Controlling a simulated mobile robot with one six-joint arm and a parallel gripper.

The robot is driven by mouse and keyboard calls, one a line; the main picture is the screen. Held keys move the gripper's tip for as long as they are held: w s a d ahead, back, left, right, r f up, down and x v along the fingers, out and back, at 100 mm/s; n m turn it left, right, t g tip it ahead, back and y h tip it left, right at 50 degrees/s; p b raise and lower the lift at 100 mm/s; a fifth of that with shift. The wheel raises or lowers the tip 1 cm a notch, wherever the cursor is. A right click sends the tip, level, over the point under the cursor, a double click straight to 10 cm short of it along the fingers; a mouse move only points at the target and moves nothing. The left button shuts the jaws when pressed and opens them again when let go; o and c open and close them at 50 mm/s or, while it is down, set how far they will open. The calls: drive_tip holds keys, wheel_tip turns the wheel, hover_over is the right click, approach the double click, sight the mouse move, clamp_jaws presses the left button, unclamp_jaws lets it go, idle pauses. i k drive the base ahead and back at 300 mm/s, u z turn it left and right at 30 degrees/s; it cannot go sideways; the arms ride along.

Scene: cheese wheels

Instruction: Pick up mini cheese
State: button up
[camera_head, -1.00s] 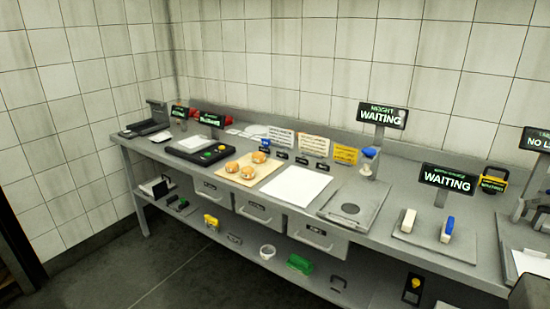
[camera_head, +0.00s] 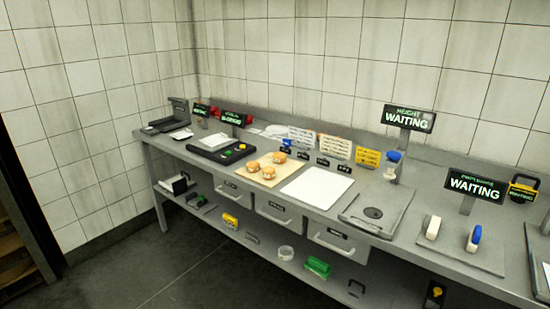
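Several small round orange-tan cheeses (camera_head: 267,166) sit close together on a light wooden board (camera_head: 271,182) on the grey workbench (camera_head: 330,211). One is at the back right, one at the left and one at the front. My gripper is not in view, and nothing is seen touching the cheeses.
A white sheet (camera_head: 317,187) lies right of the board, and a black scale-like device (camera_head: 219,148) stands left of it. Cards (camera_head: 335,147) and signs (camera_head: 408,118) stand behind. A lower shelf (camera_head: 262,243) holds small items. The floor (camera_head: 170,262) in front is clear.

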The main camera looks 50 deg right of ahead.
sight(277, 157)
drive_tip(key=i, duration=0.95)
drive_tip(key=z, duration=0.05)
